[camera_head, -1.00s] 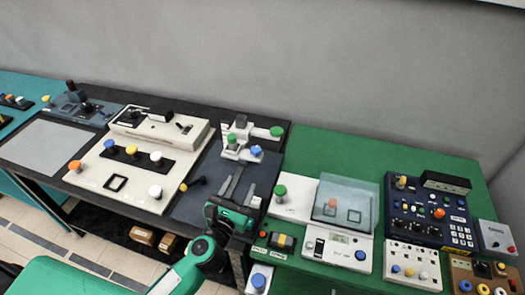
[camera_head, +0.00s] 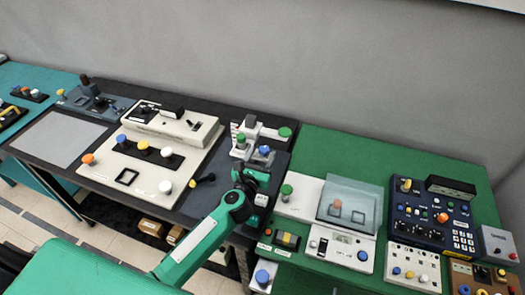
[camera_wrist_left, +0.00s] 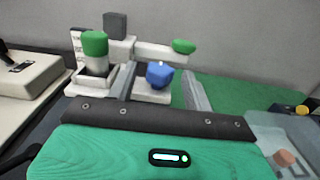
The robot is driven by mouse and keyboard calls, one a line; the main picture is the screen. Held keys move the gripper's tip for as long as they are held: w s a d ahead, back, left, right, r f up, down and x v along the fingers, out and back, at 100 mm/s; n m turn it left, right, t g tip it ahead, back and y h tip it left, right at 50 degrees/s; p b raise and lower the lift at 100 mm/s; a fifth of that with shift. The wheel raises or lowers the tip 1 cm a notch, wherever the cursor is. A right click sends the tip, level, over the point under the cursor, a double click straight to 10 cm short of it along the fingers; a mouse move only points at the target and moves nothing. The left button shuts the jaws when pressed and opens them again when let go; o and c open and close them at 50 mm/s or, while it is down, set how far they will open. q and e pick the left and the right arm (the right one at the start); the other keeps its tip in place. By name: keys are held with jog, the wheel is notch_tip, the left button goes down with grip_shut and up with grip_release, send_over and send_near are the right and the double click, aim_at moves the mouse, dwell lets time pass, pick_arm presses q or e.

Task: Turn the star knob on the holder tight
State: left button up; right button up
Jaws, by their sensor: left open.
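The holder (camera_head: 270,134) is a grey and white fixture at the back of the dark table, and it fills the upper middle of the left wrist view (camera_wrist_left: 120,49). It carries a blue knob (camera_wrist_left: 160,75) with an angular outline, also seen in the head view (camera_head: 264,149). It has a green knob on its left post (camera_wrist_left: 95,43) and another at the end of its right arm (camera_wrist_left: 184,46). My left gripper (camera_wrist_left: 160,90) is open, pointing at the holder. In the wrist view the blue knob shows between its two fingers; contact cannot be told.
A cream panel (camera_head: 205,150) with coloured knobs lies left of my left arm. A black lever with a yellow end (camera_head: 204,180) lies close by. On the green table to the right are a clear-covered box (camera_head: 350,203) and a dark blue control panel (camera_head: 430,210).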

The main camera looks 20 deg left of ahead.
pick_arm(q)
jog(key=shift+w, duration=0.7)
